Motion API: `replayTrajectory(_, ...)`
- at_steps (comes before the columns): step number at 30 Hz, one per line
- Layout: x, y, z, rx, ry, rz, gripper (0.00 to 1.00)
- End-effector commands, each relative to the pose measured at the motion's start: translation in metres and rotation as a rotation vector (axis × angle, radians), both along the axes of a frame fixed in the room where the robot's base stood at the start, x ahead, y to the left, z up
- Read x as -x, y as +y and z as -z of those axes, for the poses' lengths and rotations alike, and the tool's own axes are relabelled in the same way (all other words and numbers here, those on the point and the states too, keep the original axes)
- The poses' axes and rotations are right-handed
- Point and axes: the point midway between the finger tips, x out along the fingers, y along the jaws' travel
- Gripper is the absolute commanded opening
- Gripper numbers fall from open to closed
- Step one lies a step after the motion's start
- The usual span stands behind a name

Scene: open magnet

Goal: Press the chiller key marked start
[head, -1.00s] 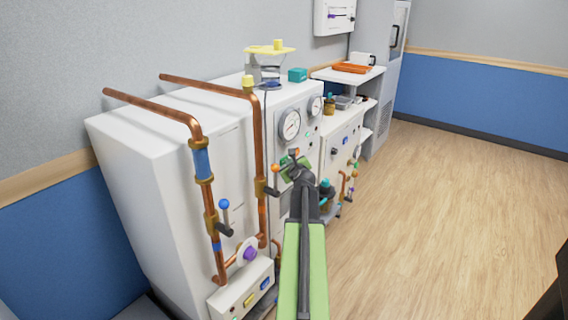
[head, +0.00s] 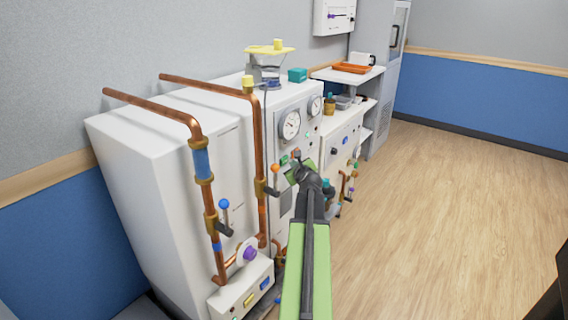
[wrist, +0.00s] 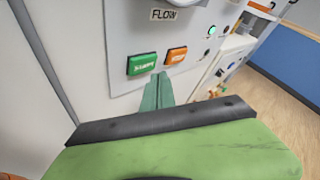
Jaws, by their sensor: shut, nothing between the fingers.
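The start key (wrist: 142,63) is a green rectangular button with white lettering, on the white chiller panel in the wrist view. It also shows small in the head view (head: 284,160). An orange key (wrist: 176,56) sits just to its right. My gripper (wrist: 159,78) is shut and empty. Its dark green fingertips appear just below and between the two keys in the wrist view, and I cannot tell the exact gap to the panel. In the head view my gripper (head: 291,172) is close in front of the panel, below the keys.
A FLOW label (wrist: 163,15) is above the keys. Round gauges (head: 290,124) sit higher on the cabinet. Copper pipes (head: 259,150) with lever valves stand left of my arm. Another white cabinet (head: 342,140) is beyond. The wooden floor (head: 450,200) at right is clear.

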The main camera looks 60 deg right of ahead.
Motion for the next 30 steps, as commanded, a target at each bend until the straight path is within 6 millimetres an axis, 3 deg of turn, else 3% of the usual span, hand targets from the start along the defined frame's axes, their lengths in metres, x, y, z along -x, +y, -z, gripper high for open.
replayTrajectory(12,0.041,0.001,0.0,0.0,-0.001,0.001,0.0)
replayTrajectory(30,0.043,0.001,0.0,0.001,-0.001,0.0,0.0)
